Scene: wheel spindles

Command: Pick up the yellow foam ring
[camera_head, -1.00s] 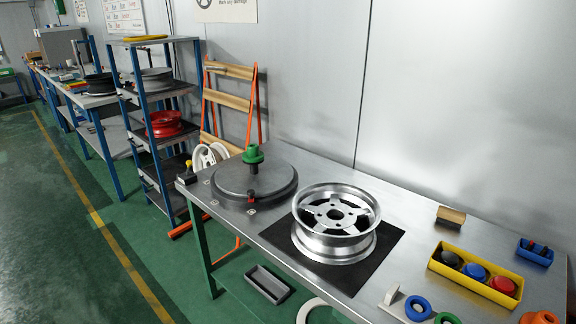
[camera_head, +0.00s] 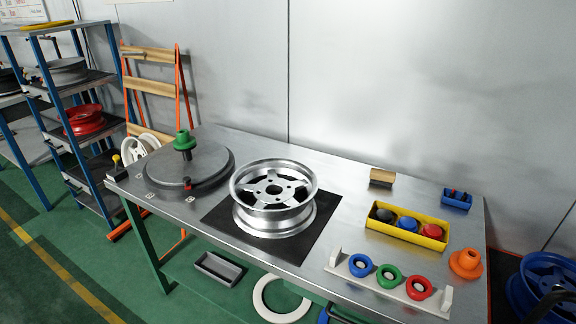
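A flat yellow ring (camera_head: 48,25) lies on the top board of the blue-posted shelf rack (camera_head: 84,138), at the upper left edge of the head view. It is thin and seen nearly edge-on. I cannot tell from here that it is foam. Neither of my grippers is in view, and nothing is seen touching the ring.
A steel workbench (camera_head: 335,205) fills the middle, holding a silver wheel (camera_head: 273,190), a round turntable (camera_head: 185,165) and a yellow tray (camera_head: 440,240). An orange-framed rack (camera_head: 182,95) stands between bench and shelf. Green floor (camera_head: 60,255) is open at lower left.

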